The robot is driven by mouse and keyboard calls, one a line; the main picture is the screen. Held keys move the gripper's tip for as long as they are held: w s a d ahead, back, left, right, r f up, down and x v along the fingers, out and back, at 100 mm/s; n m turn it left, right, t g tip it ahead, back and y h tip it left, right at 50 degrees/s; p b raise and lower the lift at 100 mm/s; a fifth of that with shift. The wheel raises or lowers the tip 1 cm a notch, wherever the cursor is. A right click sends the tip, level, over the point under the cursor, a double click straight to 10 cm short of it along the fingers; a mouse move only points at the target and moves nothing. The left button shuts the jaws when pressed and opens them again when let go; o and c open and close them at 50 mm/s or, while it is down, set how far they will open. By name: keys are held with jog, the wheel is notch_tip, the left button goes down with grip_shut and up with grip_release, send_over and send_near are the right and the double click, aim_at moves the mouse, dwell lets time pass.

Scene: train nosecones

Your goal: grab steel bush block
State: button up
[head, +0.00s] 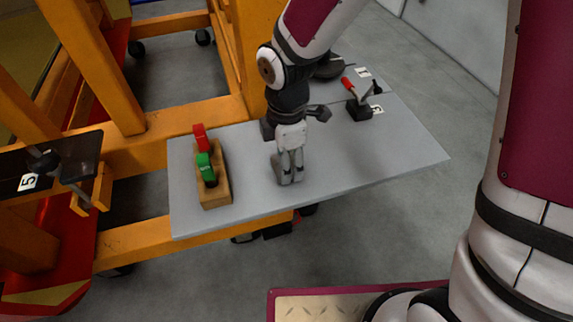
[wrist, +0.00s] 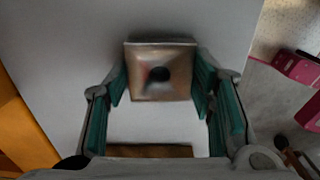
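The steel bush block (wrist: 160,88) shows in the wrist view as a shiny square face with a dark round hole, brownish with reflections. In the head view a small grey block (head: 284,177) stands on the grey tabletop under my gripper (head: 291,163), partly hidden by its fingers. My gripper points down. In the wrist view my gripper (wrist: 161,92) is open, with green-padded fingers left and right of the block and very narrow gaps at its edges. I cannot tell whether the pads touch it.
The grey tabletop (head: 335,170) is clear to the right of my gripper. A wooden holder (head: 216,192) with a red piece (head: 200,137) and a green piece (head: 206,168) stands at left. A red-handled clamp (head: 358,100) stands at back right. An orange frame (head: 95,65) lies beyond the table.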

jog(key=shift+c, duration=1)
jog(key=shift+r, duration=0.6)
jog(key=r, duration=0.1)
jog(key=s+r, duration=0.1)
jog(key=shift+d+r, duration=0.1)
jog(key=shift+r, duration=0.2)
jog(key=s+d+r+p, duration=0.1)
jog(key=s+p, duration=0.2)
jog(key=s, duration=0.9)
jog(key=shift+s+d+r, duration=0.2)
jog(key=shift+d, duration=0.2)
jog(key=shift+s+r+p, duration=0.1)
jog(key=shift+s+p, duration=0.1)
jog(key=shift+p, duration=0.65)
